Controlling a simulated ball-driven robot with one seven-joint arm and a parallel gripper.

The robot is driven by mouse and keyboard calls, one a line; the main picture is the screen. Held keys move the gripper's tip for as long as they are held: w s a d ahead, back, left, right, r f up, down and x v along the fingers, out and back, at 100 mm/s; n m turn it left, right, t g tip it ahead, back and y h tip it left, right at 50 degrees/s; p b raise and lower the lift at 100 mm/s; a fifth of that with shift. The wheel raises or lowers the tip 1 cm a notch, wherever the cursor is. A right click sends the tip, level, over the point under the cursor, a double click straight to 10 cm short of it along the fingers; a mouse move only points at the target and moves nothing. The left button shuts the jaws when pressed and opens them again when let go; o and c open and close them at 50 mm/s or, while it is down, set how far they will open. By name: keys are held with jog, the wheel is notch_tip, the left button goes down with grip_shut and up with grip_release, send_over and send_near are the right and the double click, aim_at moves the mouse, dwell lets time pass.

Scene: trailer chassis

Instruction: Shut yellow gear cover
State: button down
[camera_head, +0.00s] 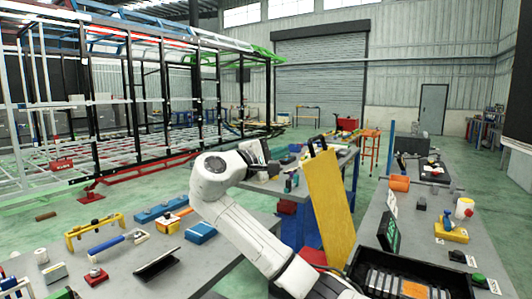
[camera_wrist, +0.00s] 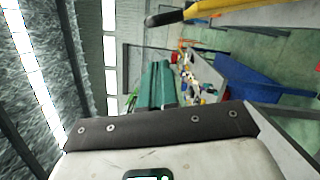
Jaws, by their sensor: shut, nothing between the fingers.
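A black handle (camera_head: 316,146) sits at the cover's top edge. The wrist view shows the black handle (camera_wrist: 166,18) and part of the yellow cover (camera_wrist: 225,7) at the top. My gripper (camera_wrist: 158,68) shows two teal fingers close together, shut and empty, apart from the cover. In the head view my white arm reaches up left of the cover.
A grey bench (camera_head: 392,222) with several tools and parts runs along the right. A left bench (camera_head: 190,265) holds yellow and blue tools. Another bench (camera_head: 262,183) stands behind the arm. Green floor shows between the benches. A large trailer frame (camera_head: 110,100) fills the back left.

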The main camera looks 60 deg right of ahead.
jog(key=shift+s+d+r+p, duration=0.3)
jog(key=shift+s+d, duration=0.4)
jog(key=shift+s, duration=0.3)
jog(key=shift+s+d+r+p, duration=0.2)
jog(key=shift+s+d+p, duration=0.2)
jog(key=shift+s+d, duration=0.45)
jog(key=shift+s+a, duration=0.1)
jog(key=shift+a, duration=0.05)
